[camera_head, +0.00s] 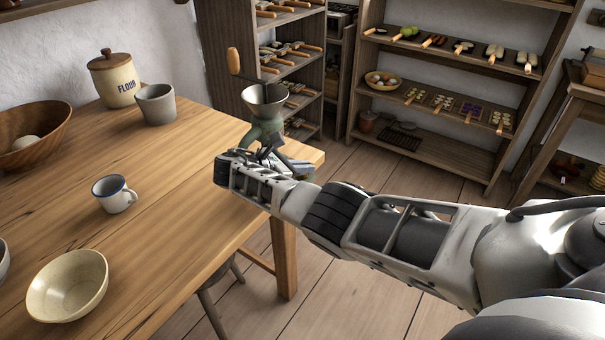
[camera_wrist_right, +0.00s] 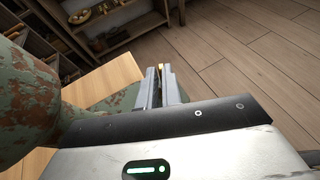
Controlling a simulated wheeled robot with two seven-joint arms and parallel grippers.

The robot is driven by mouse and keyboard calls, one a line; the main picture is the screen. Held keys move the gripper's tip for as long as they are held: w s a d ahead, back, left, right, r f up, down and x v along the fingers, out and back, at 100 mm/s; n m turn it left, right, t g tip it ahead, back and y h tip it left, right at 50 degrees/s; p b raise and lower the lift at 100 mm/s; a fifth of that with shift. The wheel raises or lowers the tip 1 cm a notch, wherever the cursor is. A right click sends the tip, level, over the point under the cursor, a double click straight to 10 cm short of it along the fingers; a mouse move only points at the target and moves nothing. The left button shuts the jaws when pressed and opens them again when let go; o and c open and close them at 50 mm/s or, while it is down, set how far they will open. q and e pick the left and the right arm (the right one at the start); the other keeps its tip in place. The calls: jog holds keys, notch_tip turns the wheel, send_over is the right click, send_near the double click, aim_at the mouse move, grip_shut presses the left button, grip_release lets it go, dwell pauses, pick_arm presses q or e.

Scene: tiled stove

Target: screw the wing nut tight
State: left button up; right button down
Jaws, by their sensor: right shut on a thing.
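A green grinder (camera_head: 267,133) with a metal hopper (camera_head: 264,99) and a wooden-handled crank (camera_head: 234,62) stands at the far right corner of the table. Its rust-flecked green body (camera_wrist_right: 28,95) fills the left of the right wrist view. My right gripper (camera_head: 268,156) is at the grinder's lower part, in front of it. In the wrist view its two fingers (camera_wrist_right: 166,85) are close together, with a small brass-coloured piece, seemingly the wing nut (camera_wrist_right: 161,70), between their tips. Most of the nut is hidden by the fingers. My left gripper is not in view.
The wooden table (camera_head: 165,175) holds a flour jar (camera_head: 116,80), a grey pot (camera_head: 156,104), a mug (camera_head: 113,194), a cream bowl (camera_head: 68,286) and a wooden bowl (camera_head: 50,125). A stool (camera_head: 215,290) is partly under the table. Shelves (camera_head: 445,90) stand behind; floor is clear to the right.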

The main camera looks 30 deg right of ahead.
dwell(0.3)
jog(key=shift+f, duration=0.1)
jog(key=c, duration=1.6)
grip_release()
